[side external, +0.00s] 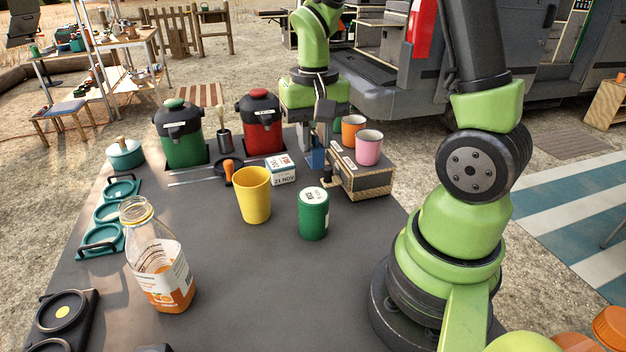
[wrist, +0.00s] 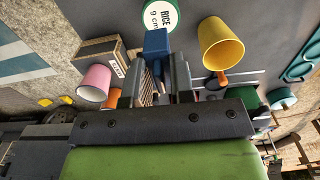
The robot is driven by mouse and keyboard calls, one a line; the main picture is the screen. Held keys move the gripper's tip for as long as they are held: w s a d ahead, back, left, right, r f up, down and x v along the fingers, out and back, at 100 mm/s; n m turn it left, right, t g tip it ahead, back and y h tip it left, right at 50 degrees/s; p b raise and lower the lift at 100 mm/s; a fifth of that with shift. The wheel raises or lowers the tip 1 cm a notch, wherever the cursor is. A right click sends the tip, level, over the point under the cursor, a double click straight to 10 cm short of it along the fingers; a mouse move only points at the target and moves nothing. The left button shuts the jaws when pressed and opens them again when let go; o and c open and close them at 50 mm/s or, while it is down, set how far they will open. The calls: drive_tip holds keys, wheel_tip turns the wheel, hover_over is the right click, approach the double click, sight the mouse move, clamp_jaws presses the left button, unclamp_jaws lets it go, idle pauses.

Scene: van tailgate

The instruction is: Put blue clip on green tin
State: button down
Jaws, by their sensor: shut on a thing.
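My gripper (side external: 317,140) points down behind the green tin and is shut on the blue clip (side external: 317,158). In the wrist view the blue clip (wrist: 157,42) sticks out past the fingertips (wrist: 165,72). The green tin (side external: 313,216) stands upright on the dark table, nearer the side camera than the clip, with a white lid. In the wrist view the lid of the green tin (wrist: 161,14) reads "RICE 9 cm". The clip is apart from the tin. The fingers hide part of the clip.
A yellow cup (side external: 252,196) and a white box (side external: 281,169) stand left. A bottle (side external: 158,262) is front left. Table before the tin is clear.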

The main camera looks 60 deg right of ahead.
wheel_tip(320, 180, down, 7)
drive_tip(key=shift+r, duration=0.1)
idle(0.4)
drive_tip(key=c, duration=1)
unclamp_jaws()
